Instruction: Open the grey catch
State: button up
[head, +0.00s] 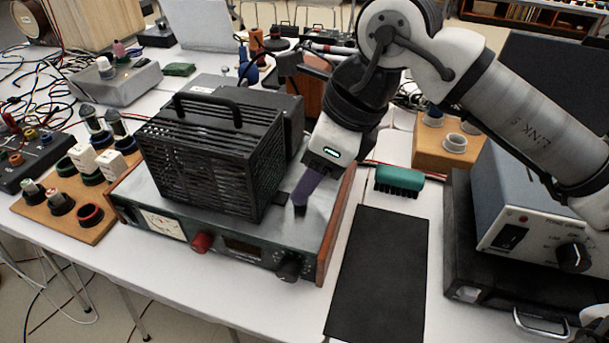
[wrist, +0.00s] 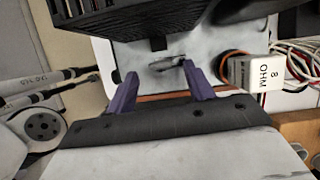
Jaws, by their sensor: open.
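A small grey catch (wrist: 168,64) lies on the pale metal top of a device, just beyond a black tab (wrist: 158,44) of the black slatted cage (head: 212,150). My gripper (wrist: 160,73) is open, with its two purple fingers apart and the catch showing between their tips. In the head view my gripper (head: 301,203) points down at the right part of the device top, beside the cage. There its fingers hide the catch. I cannot tell whether a finger touches the catch.
A black mat (head: 378,275) and a green brush (head: 399,181) lie to the right. A black case (head: 470,240) stands farther right. A white block marked 8 OHM (wrist: 268,72) shows in the wrist view.

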jog(key=p+v, duration=0.1)
jog(key=v, duration=1)
jog(key=shift+s+d, duration=0.1)
